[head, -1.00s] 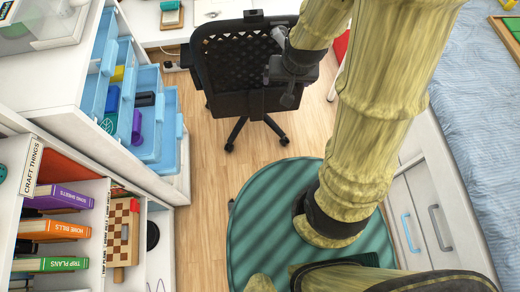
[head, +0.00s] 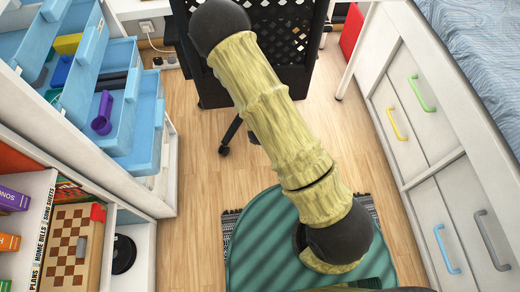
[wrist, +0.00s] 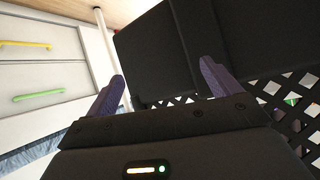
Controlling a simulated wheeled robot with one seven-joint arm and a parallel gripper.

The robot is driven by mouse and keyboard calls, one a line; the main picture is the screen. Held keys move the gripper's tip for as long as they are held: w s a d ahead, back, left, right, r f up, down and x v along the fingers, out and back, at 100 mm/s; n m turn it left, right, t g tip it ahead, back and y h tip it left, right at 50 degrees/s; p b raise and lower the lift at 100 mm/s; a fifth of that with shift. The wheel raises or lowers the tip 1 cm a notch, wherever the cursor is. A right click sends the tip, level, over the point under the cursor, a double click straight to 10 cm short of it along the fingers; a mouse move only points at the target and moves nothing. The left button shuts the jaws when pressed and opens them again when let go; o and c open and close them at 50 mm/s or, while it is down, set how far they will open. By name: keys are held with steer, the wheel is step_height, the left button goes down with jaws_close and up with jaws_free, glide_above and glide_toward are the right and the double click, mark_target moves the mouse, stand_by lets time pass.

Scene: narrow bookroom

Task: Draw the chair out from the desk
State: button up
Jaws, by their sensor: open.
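The black chair (head: 298,48) stands at the top middle of the head view, its lattice back towards me and partly hidden by my arm. One dark leg and a caster show on the wooden floor. A strip of the white desk (head: 135,8) shows beyond it at the top left. In the wrist view my gripper (wrist: 161,70) has its two purple fingers spread apart. The chair's dark back panel (wrist: 155,50) fills the view at and beyond the fingers. I cannot tell whether the fingers touch it. The head view does not show my gripper.
Open blue drawers (head: 115,95) jut out at the left, above a shelf with books and a chessboard (head: 72,250). A white drawer unit under the bed (head: 425,130) lines the right. A striped rug (head: 228,222) lies in front; the floor between is a narrow clear strip.

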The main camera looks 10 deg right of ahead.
steer(key=s+a+f+n+t+y+b, duration=0.1)
steer(key=a+f+n+t+b, duration=0.1)
steer(key=f+b, duration=0.5)
steer(key=s+a+f+n+t+y+b, duration=0.1)
steer(key=a+f+n+t+y+b, duration=0.1)
steer(key=f+t+b, duration=0.3)
step_height(320, 180, down, 7)
steer(key=n+b, duration=0.1)
steer(key=b, duration=0.2)
steer(key=shift+s+f, duration=0.15)
steer(key=shift+s, duration=0.15)
steer(key=shift+a, duration=0.1)
steer(key=shift+w, duration=0.1)
steer(key=w+b, duration=0.6)
steer(key=w, duration=1)
steer(key=shift+w+f+b, duration=0.1)
steer(key=shift+w+b, duration=0.1)
steer(key=shift+b, duration=0.15)
steer(key=shift+w, duration=0.45)
steer(key=shift+c, duration=0.4)
